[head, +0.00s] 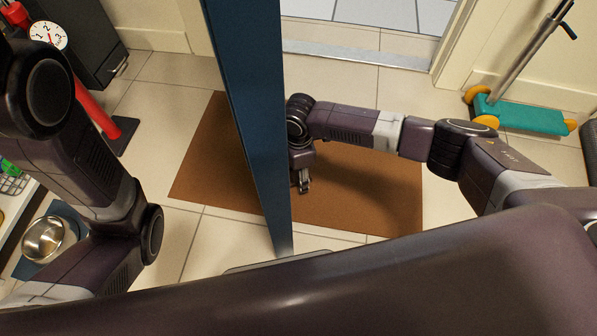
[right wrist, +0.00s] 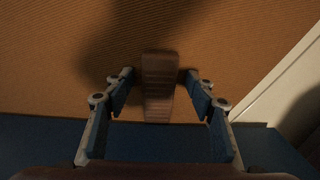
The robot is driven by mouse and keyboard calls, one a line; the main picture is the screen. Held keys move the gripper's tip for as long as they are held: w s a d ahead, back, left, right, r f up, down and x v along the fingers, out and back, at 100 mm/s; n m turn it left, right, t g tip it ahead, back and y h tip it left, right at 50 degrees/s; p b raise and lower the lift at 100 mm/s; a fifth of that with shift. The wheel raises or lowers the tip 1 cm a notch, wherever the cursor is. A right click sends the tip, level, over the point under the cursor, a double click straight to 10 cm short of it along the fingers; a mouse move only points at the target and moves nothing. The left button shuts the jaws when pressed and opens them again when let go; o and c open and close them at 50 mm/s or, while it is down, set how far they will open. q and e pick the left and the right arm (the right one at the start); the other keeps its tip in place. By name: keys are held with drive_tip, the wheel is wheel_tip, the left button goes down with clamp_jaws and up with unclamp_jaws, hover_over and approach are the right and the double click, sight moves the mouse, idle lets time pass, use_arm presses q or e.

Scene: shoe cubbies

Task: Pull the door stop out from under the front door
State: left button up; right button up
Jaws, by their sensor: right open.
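The blue front door (head: 245,110) stands open, seen nearly edge-on in the head view. It also fills a band along the lower part of the right wrist view (right wrist: 270,150). The brown, ridged door stop (right wrist: 158,95) lies on the brown mat, its near end at the door's lower edge. My right gripper (head: 303,185) points down just right of the door. In the right wrist view its open fingers (right wrist: 158,75) straddle the door stop, one on each side, with the tips close to its sides. I cannot make out the stop in the head view. My left gripper is out of view.
The brown doormat (head: 375,190) lies on pale tiles under the door. A doorway threshold (head: 360,48) is behind. A teal and yellow scooter (head: 520,115) stands at the right wall. A metal bowl (head: 45,238) and a red post (head: 92,108) are at the left.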

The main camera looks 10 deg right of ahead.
sight(315, 175)
drive_tip(key=shift+c, duration=0.7)
drive_tip(key=c, duration=1.1)
drive_tip(key=shift+w+d+p, duration=0.15)
drive_tip(key=shift+d+p, duration=0.55)
drive_tip(key=shift+d, duration=0.5)
drive_tip(key=shift+w+d+p, duration=0.15)
drive_tip(key=shift+d+p, duration=0.4)
drive_tip(key=shift+d, duration=0.8)
